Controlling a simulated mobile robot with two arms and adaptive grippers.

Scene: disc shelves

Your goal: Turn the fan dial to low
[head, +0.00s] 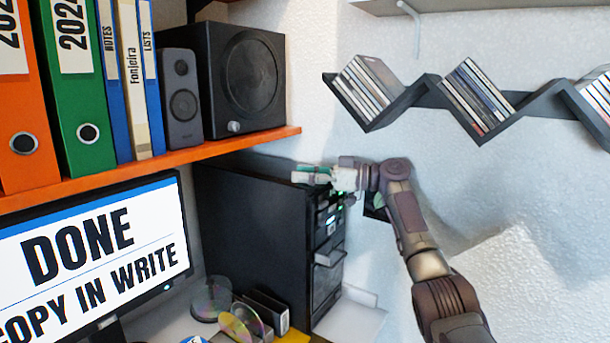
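A black tower unit (262,215) stands upright under the orange shelf, with its narrow front panel (326,245) facing right. The panel carries small green lights near its top and handle-like drawer fronts lower down. I cannot make out the fan dial; the panel is seen at a steep angle and my gripper partly covers its top. My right gripper (312,174) is at the upper front corner of the tower, its fingers pointing left. I cannot tell whether it touches the tower or how far the fingers are apart. My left gripper is not in view.
An orange shelf (150,172) above holds binders and a speaker (243,78). A monitor (92,255) reading "DONE COPY IN WRITE" stands at left. Discs (240,325) and cases lie before the tower. A zigzag wall rack (430,92) holds disc cases above right.

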